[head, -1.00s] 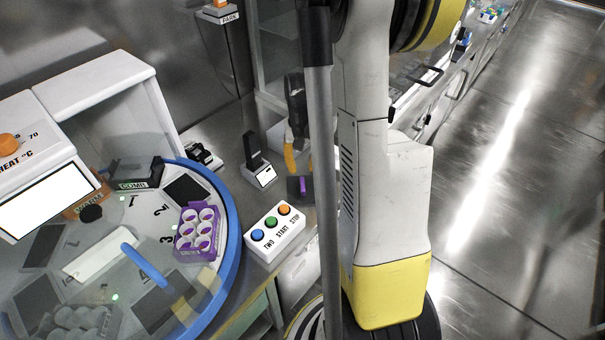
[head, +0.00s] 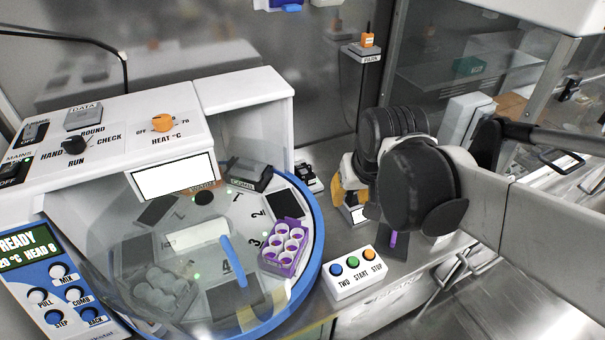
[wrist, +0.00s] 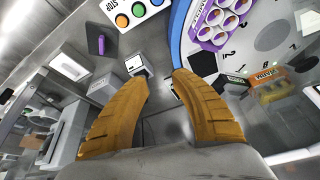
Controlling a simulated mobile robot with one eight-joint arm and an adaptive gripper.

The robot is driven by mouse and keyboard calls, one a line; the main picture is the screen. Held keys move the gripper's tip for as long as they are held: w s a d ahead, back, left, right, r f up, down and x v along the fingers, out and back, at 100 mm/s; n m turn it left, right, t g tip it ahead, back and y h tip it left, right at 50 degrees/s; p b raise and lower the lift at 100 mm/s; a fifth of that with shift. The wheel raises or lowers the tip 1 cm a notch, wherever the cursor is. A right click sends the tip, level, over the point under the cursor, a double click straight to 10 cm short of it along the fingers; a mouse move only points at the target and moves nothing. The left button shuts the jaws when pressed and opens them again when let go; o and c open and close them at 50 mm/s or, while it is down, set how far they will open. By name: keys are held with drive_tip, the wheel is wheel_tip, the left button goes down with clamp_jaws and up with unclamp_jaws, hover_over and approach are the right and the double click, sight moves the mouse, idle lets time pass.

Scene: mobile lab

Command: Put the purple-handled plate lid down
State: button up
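The purple-handled plate lid (head: 392,240) is a dark flat square with an upright purple grip. It lies on the grey bench, right of the button box, partly hidden by my arm in the head view. It also shows at upper left in the wrist view (wrist: 101,46), apart from my fingers. My gripper (wrist: 162,84) has two orange fingers spread apart with nothing between them, above the bench. In the head view, one orange finger of my gripper (head: 338,190) shows beside the dark wrist; the rest is hidden.
A white button box (head: 352,272) stands beside the blue-rimmed turntable (head: 316,235). A purple rack (head: 285,247) of white tubes sits on the turntable under a clear cover. A small black stand with a white label (wrist: 138,66) is near my fingers. Bench surface shows around the lid.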

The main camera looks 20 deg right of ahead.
drive_tip(key=s+a+r+n+t, duration=0.1)
drive_tip(key=s+a+n+t, duration=0.1)
drive_tip(key=s+a, duration=0.2)
drive_tip(key=a, duration=0.3)
drive_tip(key=shift+a+r+n+t+y, duration=0.2)
drive_tip(key=shift+r+n+t+y, duration=0.1)
drive_tip(key=shift+r+n+y, duration=0.1)
drive_tip(key=shift+s, duration=0.1)
idle(0.6)
